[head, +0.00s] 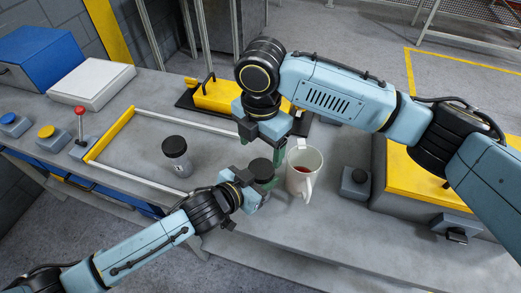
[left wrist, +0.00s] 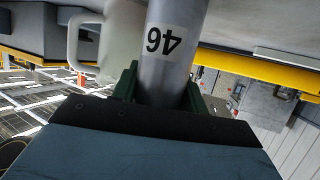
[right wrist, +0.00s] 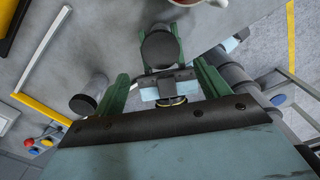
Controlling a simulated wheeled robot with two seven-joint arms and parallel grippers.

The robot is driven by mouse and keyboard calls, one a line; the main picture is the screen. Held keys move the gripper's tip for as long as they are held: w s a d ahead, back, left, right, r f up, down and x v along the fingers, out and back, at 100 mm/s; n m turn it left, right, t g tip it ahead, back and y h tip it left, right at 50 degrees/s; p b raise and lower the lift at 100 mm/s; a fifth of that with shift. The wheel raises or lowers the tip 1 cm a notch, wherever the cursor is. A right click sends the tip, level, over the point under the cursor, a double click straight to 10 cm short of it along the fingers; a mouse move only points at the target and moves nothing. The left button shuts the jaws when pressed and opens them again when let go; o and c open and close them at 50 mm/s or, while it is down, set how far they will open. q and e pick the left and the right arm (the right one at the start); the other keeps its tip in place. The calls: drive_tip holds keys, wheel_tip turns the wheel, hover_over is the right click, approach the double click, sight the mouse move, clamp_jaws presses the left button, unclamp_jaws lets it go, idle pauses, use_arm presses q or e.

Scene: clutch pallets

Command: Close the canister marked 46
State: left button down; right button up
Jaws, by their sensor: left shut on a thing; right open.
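The grey canister marked 46 (left wrist: 165,45) stands between the green fingers of my left gripper (left wrist: 160,88), its label upside down in the left wrist view. In the head view its round black top (head: 260,168) shows, and my left gripper (head: 257,183) is shut on its body from the front left. My right gripper (head: 264,149) is open just above the canister, pointing down. In the right wrist view the black top (right wrist: 160,49) lies between and beyond the open fingers of my right gripper (right wrist: 162,75), untouched. I cannot tell how tightly the top sits.
A white mug (head: 304,178) with red contents stands close to the canister's right. Another black-topped canister (head: 175,160) stands to the left, inside a yellow-and-white frame (head: 112,133). A small grey box with a black knob (head: 356,183) is right of the mug.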

sight(261, 168)
use_arm(q)
drive_tip(key=shift+r, duration=0.1)
use_arm(e)
drive_tip(key=shift+d+r, duration=0.1)
drive_tip(key=shift+r, duration=0.2)
wheel_tip(261, 168, down, 8)
drive_tip(key=shift+f, duration=0.1)
idle(0.5)
drive_tip(key=c, duration=0.9)
drive_tip(key=o, duration=1)
